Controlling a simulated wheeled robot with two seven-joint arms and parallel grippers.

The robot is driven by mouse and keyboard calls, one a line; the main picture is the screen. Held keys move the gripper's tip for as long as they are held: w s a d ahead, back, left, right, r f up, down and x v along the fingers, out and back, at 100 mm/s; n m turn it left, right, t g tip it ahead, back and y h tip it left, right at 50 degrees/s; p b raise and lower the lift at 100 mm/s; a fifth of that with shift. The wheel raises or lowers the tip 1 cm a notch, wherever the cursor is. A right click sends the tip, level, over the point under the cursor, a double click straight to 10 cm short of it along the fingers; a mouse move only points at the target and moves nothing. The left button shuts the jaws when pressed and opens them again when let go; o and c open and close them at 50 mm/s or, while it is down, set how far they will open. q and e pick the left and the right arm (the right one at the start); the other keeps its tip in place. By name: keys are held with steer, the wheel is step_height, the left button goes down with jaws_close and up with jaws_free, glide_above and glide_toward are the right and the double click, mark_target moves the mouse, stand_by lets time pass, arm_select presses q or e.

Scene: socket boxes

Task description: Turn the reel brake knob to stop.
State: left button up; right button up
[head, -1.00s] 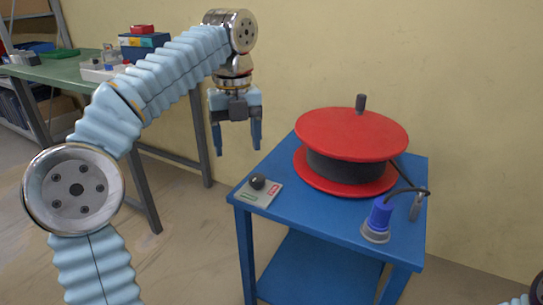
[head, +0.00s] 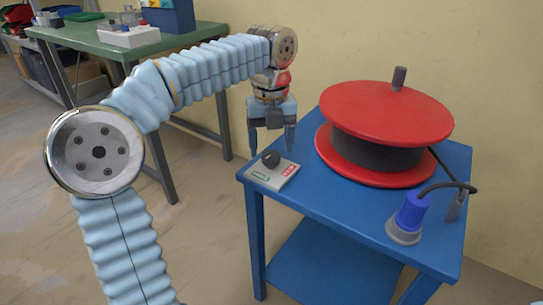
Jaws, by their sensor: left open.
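The reel brake knob (head: 271,159) is a small black knob on a grey plate (head: 262,178) at the left corner of the blue table. The plate has a green label on its left and a red label on its right; their lettering is too small to read surely, and which way the knob points is unclear. My left gripper (head: 271,148) is open and empty, pointing down, with its fingertips just above or behind the knob in the picture. I cannot tell whether they touch it. My right gripper is out of view.
A red cable reel (head: 385,115) with a dark drum and upright handle stands on the blue table (head: 330,205), right of the plate. A blue plug (head: 410,212) on a cable stands near the front right. A green workbench (head: 170,43) is behind left.

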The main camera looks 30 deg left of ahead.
arm_select(q)
steer(key=shift+f, duration=1)
steer(key=shift+c, duration=0.3)
steer(key=c, duration=1)
